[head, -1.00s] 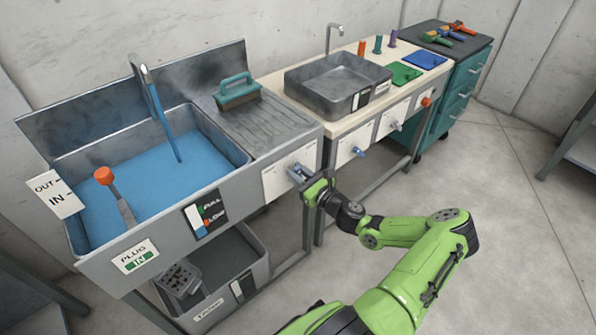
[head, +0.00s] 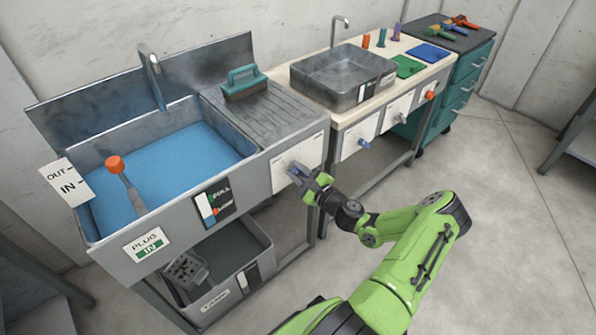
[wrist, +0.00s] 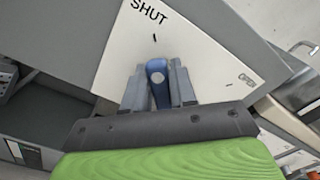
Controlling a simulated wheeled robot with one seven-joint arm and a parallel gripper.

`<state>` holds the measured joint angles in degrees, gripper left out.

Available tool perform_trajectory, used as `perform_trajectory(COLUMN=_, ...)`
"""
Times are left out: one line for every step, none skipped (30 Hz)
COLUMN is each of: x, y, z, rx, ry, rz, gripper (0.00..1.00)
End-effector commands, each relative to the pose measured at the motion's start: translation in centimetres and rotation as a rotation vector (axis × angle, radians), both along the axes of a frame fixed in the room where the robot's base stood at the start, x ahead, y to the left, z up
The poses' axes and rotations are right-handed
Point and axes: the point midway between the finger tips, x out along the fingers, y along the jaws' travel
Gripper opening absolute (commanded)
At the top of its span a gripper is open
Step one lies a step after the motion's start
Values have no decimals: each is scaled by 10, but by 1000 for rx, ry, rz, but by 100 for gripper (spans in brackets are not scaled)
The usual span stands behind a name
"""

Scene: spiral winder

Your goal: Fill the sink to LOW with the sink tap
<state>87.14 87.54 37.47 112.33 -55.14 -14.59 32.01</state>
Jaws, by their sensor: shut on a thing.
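The sink (head: 95,208) on the left holds blue water (head: 178,165). Its spout (head: 152,75) hangs over the basin with no stream below it. A FULL/LOW gauge (head: 207,208) on the front shows blue under white; its exact level against LOW is too small to read. My gripper (head: 308,180) is at the front panel right of the sink. In the wrist view its jaws (wrist: 158,90) are shut on the blue tap handle (wrist: 156,70), which points toward the mark under SHUT (wrist: 148,12).
A teal-handled brush (head: 243,82) lies on the drainboard. A second, grey basin (head: 335,80) stands to the right, with other knobs (head: 363,143) on the panels below. A grey bin (head: 225,285) is under the sink.

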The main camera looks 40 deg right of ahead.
Motion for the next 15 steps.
perform_trajectory(x=0, y=1, z=-1, rx=-9, ry=3, rz=2, gripper=0)
perform_trajectory(x=0, y=1, z=-2, rx=-11, ry=3, rz=2, gripper=0)
perform_trajectory(x=0, y=1, z=-2, rx=-13, ry=3, rz=2, gripper=0)
perform_trajectory(x=0, y=1, z=-2, rx=-13, ry=4, rz=2, gripper=0)
perform_trajectory(x=0, y=1, z=-2, rx=-14, ry=4, rz=2, gripper=0)
perform_trajectory(x=0, y=1, z=-2, rx=-14, ry=4, rz=2, gripper=0)
perform_trajectory(x=0, y=1, z=-2, rx=-14, ry=4, rz=2, gripper=0)
perform_trajectory(x=0, y=1, z=-2, rx=-14, ry=4, rz=2, gripper=0)
perform_trajectory(x=0, y=1, z=-2, rx=-15, ry=4, rz=2, gripper=0)
perform_trajectory(x=0, y=1, z=-2, rx=-15, ry=5, rz=3, gripper=0)
perform_trajectory(x=0, y=1, z=-2, rx=-15, ry=5, rz=3, gripper=0)
perform_trajectory(x=0, y=1, z=-2, rx=-15, ry=5, rz=3, gripper=0)
perform_trajectory(x=0, y=1, z=-2, rx=-15, ry=6, rz=2, gripper=28)
perform_trajectory(x=0, y=1, z=-3, rx=-14, ry=7, rz=3, gripper=32)
perform_trajectory(x=0, y=1, z=-2, rx=-14, ry=6, rz=2, gripper=38)
